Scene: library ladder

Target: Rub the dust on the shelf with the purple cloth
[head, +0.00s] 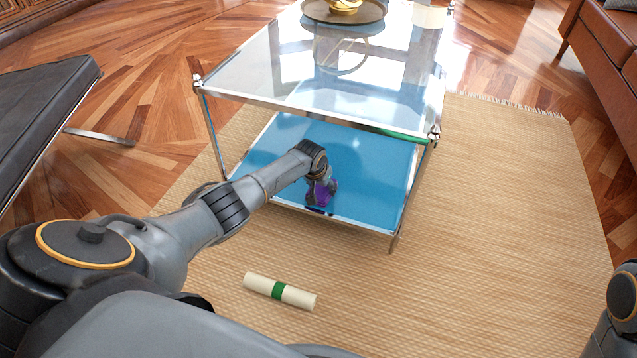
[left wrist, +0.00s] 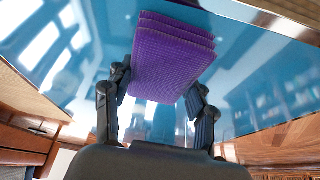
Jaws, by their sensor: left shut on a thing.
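The purple cloth (head: 327,193) is a folded, ribbed stack at the blue lower shelf (head: 372,165) of a glass and chrome table. My left gripper (head: 319,191) is shut on the cloth near the shelf's front edge. In the left wrist view the cloth (left wrist: 175,55) sits between the two fingers, with a glossy blue surface (left wrist: 255,85) behind it. Whether the cloth touches the shelf I cannot tell. I cannot make out any dust; my arm and gripper hide part of the shelf. Only a bit of my right arm shows at the right edge.
The glass top (head: 300,75) lies over the shelf, with a tray (head: 345,10) at its far end. Chrome legs stand at the corners. A cream roll with a green band (head: 279,291) lies on the woven rug (head: 500,220). A dark bench (head: 40,110) stands left.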

